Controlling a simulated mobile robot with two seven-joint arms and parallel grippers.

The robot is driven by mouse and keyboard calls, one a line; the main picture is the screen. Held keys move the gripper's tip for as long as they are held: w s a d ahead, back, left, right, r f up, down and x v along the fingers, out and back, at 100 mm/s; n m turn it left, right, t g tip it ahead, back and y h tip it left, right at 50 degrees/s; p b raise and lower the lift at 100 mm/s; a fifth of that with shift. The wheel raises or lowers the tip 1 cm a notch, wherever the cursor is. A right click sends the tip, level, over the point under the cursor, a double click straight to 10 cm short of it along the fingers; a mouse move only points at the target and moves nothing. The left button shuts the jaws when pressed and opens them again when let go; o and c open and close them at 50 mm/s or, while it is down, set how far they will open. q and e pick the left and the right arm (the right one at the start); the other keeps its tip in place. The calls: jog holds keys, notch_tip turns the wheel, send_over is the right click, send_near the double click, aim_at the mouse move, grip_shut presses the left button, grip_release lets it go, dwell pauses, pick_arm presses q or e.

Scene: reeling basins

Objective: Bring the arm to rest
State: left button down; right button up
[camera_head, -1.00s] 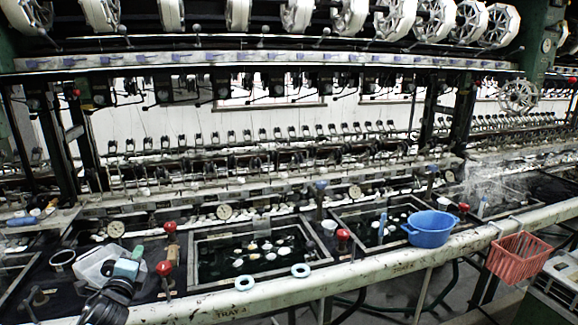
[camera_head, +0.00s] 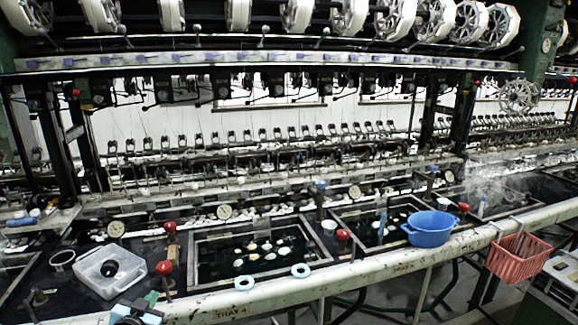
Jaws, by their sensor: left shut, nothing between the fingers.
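My left gripper (camera_head: 148,300) shows at the bottom edge left of centre, in front of the clear plastic box. Its light blue body and green fingertip part are visible, and the rest of the arm is cut off by the frame edge. It is shut and holds nothing. The clear plastic box (camera_head: 86,265) sits on the dark bench behind it, with a dark round thing (camera_head: 109,268) inside. My right gripper is not in view.
A red-knobbed valve (camera_head: 164,268) stands close to the right of the box. A metal cup (camera_head: 62,260) is to its left. Pale rings (camera_head: 244,283) lie on the front rail, with a blue basin (camera_head: 430,238) and a red basket (camera_head: 518,257) further right.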

pick_arm(q)
jog(key=s+d+f+g+h, duration=0.15)
jog(key=s+d+f, duration=0.35)
jog(key=s+f, duration=0.5)
jog(key=s+d+f+g, duration=0.1)
jog(key=s+d+f, duration=0.2)
jog(key=s, duration=0.6)
jog(key=s+d+f+g, duration=0.2)
jog(key=s+d+f, duration=0.1)
jog(key=s, duration=0.7)
jog(key=s+d+f+n+g+h, duration=0.1)
jog(key=s+d, duration=0.3)
jog(key=s, duration=0.6)
jog(key=shift+s+f, duration=0.2)
jog(key=shift+f, duration=0.7)
